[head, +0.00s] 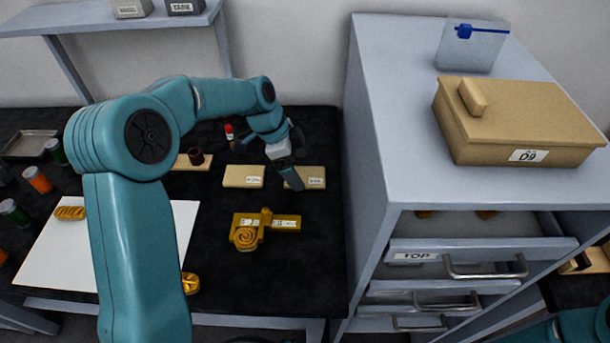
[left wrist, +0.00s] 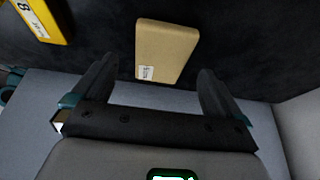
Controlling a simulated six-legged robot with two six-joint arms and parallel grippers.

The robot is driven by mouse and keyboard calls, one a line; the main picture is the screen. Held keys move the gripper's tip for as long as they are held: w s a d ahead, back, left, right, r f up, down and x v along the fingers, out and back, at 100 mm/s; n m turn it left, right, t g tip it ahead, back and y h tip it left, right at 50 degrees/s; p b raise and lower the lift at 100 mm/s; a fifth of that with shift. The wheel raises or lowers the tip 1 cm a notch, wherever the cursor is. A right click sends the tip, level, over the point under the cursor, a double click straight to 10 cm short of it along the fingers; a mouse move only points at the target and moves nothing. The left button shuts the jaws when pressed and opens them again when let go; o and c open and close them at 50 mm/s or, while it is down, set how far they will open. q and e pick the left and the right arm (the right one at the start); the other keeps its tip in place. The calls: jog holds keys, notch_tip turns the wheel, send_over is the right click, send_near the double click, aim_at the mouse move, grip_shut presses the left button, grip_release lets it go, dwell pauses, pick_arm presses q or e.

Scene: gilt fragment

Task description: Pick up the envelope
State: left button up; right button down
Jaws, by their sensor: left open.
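Two flat tan envelopes with white labels lie on the black table in the head view. One is the left envelope (head: 243,176). The other is the right envelope (head: 312,174), partly covered by my left gripper (head: 292,181). My left gripper is open and empty, pointing down over the left part of the right envelope. In the left wrist view a tan envelope (left wrist: 168,45) with a small label lies ahead of the two spread fingers, roughly between them and apart from them. My right gripper is not in view.
A yellow ornamented fragment (head: 265,226) lies nearer on the table. A grey cabinet (head: 376,120) rises just right of the table, with a tan box (head: 515,125) on top and a partly open TOP drawer (head: 480,252). White paper (head: 60,250) and jars are at left.

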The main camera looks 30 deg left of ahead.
aim_at(301, 175)
pick_arm(q)
jog(key=shift+x, duration=1.25)
jog(key=c, duration=1.1)
notch_tip(301, 175, up, 20)
jog(key=shift+r+p, duration=0.1)
jog(key=shift+p, duration=0.55)
